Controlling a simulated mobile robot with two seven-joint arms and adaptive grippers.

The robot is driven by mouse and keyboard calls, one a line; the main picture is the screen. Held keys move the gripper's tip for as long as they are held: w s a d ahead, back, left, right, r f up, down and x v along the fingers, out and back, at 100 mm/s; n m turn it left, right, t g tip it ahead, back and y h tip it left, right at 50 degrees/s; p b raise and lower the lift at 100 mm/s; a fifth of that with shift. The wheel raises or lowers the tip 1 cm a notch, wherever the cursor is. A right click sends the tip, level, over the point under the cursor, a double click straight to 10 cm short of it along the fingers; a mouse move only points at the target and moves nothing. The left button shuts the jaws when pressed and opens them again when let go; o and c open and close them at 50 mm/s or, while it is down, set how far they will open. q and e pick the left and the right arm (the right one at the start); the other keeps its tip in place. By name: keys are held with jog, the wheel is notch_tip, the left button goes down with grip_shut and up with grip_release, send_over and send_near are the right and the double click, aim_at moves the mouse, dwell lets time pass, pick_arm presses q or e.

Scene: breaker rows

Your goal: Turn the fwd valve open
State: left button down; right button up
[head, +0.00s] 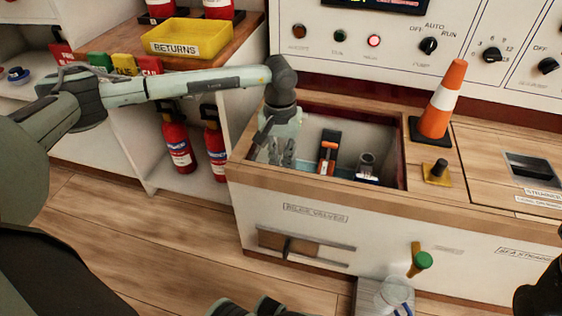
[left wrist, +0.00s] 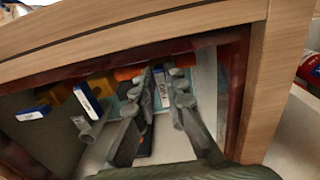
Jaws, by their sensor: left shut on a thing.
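My left gripper (head: 281,158) reaches down into the open recess (head: 355,122) of the wooden bench, at its left end. In the left wrist view its two fingers (left wrist: 167,88) are closed around a valve part that they mostly hide; a small white-and-blue label (left wrist: 162,92) shows between them. I cannot read the label to confirm that this is the fwd valve. To the right stand a valve with an orange handle (head: 328,152) and a grey valve (head: 367,164), both apart from the gripper in the head view.
The recess has a raised wooden rim (head: 315,190). An orange-and-white cone (head: 441,100) stands to its right. Red extinguishers (head: 178,140) stand under the shelf at left, and a yellow returns bin (head: 186,38) sits above them. A control panel (head: 385,42) is behind.

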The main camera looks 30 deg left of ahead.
dwell(0.4)
pick_arm(q)
jog(key=c, duration=1.6)
grip_release()
jog(key=shift+o, duration=0.2)
notch_tip(320, 180, up, 12)
